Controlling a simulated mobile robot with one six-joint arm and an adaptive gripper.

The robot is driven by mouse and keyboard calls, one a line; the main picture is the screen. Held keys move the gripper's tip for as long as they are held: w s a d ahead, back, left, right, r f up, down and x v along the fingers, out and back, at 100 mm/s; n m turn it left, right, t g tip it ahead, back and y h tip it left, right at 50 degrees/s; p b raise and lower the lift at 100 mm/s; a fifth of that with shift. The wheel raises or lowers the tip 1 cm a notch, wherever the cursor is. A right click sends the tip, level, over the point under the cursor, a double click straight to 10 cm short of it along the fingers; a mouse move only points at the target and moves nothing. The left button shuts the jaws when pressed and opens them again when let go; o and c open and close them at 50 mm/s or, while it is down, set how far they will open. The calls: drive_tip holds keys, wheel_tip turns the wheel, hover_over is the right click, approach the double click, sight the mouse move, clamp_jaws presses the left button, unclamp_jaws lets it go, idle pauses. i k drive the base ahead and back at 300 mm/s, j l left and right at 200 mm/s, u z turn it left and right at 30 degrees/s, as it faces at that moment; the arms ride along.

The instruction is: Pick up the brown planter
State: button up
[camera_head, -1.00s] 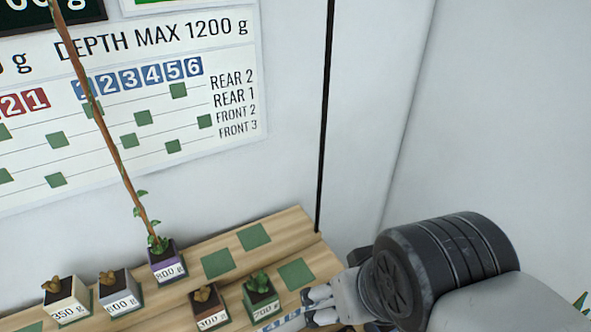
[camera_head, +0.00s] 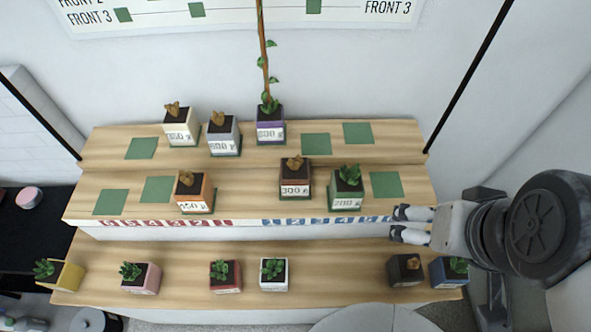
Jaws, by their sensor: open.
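The brown planter (camera_head: 288,178) stands upright on the middle step of a wooden stepped shelf (camera_head: 240,196). It has dark soil, a small brown plant and a white label reading 300 g. My gripper (camera_head: 398,224) is at the right end of the shelf, with its two fingers pointing left and apart. Nothing is between them. It is to the right of the brown planter and a little lower in the picture, with the green planter (camera_head: 348,188) standing between them.
White, grey and purple (camera_head: 270,130) planters stand on the top step; a tall stem rises from the purple one. An orange planter (camera_head: 195,195) is left on the middle step. Several planters line the bottom step, including a dark one (camera_head: 405,271) below my gripper. Green squares mark empty spots.

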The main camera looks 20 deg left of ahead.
sight(294, 172)
drive_tip(key=j+u, duration=0.55)
drive_tip(key=u, duration=0.2)
drive_tip(key=j+u, duration=0.55)
drive_tip(key=u, duration=0.2)
drive_tip(key=i, duration=0.05)
